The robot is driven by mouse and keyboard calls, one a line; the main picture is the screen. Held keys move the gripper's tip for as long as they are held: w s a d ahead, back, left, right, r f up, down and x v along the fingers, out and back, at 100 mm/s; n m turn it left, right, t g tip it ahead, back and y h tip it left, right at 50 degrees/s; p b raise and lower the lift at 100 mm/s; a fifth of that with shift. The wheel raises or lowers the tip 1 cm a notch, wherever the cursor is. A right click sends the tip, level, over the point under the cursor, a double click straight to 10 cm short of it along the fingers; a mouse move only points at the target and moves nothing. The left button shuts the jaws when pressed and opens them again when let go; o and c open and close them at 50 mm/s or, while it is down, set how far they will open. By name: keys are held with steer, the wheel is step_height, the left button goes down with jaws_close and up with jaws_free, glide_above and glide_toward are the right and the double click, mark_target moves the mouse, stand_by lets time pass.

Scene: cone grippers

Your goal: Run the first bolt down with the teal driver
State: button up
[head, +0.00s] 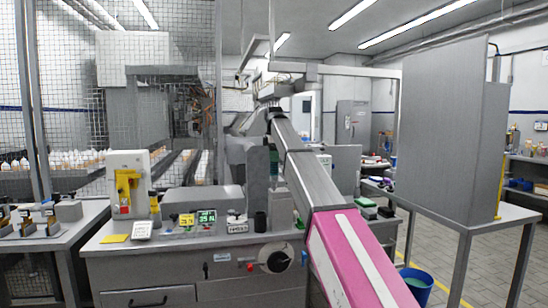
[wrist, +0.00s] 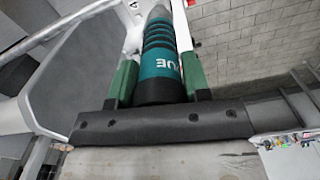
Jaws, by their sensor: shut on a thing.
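The teal driver (wrist: 160,62) is a ribbed cylinder with white lettering, and it fills the middle of the wrist view. My gripper (wrist: 158,80) is shut on it, with one green-padded finger on each side. I cannot make out any bolt.
A white stand with a yellow tool (head: 128,185), a green display (head: 207,217) and a yellow display (head: 187,220) stand on the bench's left side. A tall grey panel (head: 445,130) rises on the right. A blue bucket (head: 417,283) is on the floor.

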steer(key=shift+s+f, duration=0.1)
steer(key=shift+f, duration=0.6)
stand_by(1.6)
